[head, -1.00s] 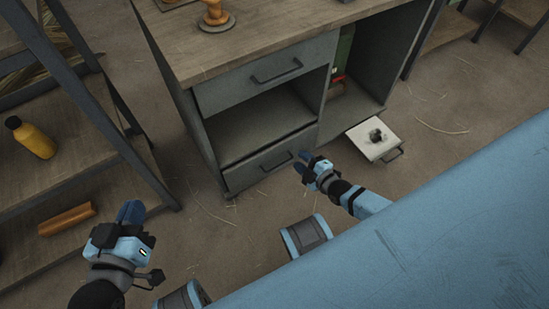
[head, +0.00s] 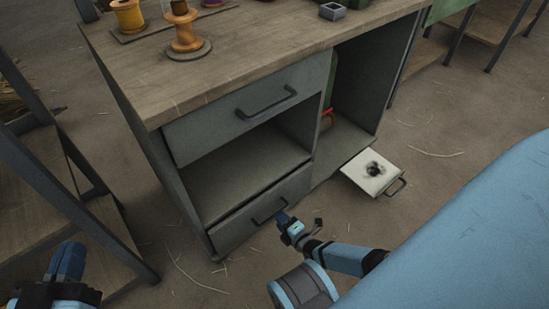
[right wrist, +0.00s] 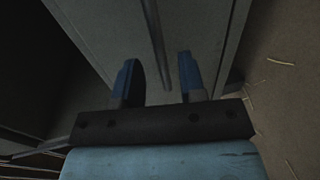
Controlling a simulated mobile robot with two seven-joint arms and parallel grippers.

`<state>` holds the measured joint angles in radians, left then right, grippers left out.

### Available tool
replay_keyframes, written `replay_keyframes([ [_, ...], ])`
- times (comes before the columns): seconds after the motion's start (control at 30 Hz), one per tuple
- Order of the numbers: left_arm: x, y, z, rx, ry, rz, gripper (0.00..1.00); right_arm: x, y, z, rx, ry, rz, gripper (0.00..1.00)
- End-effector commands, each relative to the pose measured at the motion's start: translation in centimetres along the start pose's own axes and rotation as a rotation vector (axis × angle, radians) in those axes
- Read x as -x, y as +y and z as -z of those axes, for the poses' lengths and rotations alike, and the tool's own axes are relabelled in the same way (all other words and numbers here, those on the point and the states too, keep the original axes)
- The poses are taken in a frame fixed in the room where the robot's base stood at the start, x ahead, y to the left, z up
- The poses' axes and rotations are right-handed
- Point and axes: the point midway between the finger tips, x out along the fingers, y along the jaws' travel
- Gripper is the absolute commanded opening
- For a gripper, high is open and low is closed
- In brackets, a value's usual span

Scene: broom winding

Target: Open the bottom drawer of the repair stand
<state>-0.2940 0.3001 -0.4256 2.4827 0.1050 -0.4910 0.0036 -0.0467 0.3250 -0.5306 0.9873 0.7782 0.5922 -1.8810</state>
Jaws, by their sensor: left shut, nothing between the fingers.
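The repair stand (head: 160,170) is a grey cabinet with a wooden top. Its bottom drawer (head: 238,226) has a grey front and a dark bar handle (head: 268,212), and looks shut or nearly so. My right gripper (head: 281,217) is at the right end of this handle. In the right wrist view its two blue fingers (right wrist: 158,78) are apart, with the handle bar (right wrist: 154,45) ahead, in line with the gap between them. Contact cannot be told. My left gripper (head: 70,258) is shut and empty at the lower left, away from the stand.
The top drawer (head: 245,108) is above an open shelf space. A white panel with a handle (head: 374,172) lies low at the stand's right compartment. A dark-framed shelf (head: 50,180) stands at left. Spools (head: 185,35) are on the top. Straw litters the floor.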

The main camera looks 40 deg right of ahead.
Motion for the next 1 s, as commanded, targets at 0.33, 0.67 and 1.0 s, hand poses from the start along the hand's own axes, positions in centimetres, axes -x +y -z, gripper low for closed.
replay_keyframes([
  [0.33,-0.5,-0.9,0.1,-0.125,0.071,0.009,0.00,-4.0,-0.1,0.0,0.001,0.000,0.000,0.38],
  [0.67,-0.3,-1.0,0.4,-0.141,0.077,0.006,0.00,-4.2,0.0,-0.1,0.001,0.000,0.000,0.33],
  [1.0,-0.3,-1.0,0.4,-0.139,0.075,0.006,0.00,-4.2,0.0,0.0,0.001,0.000,0.000,0.00],
])
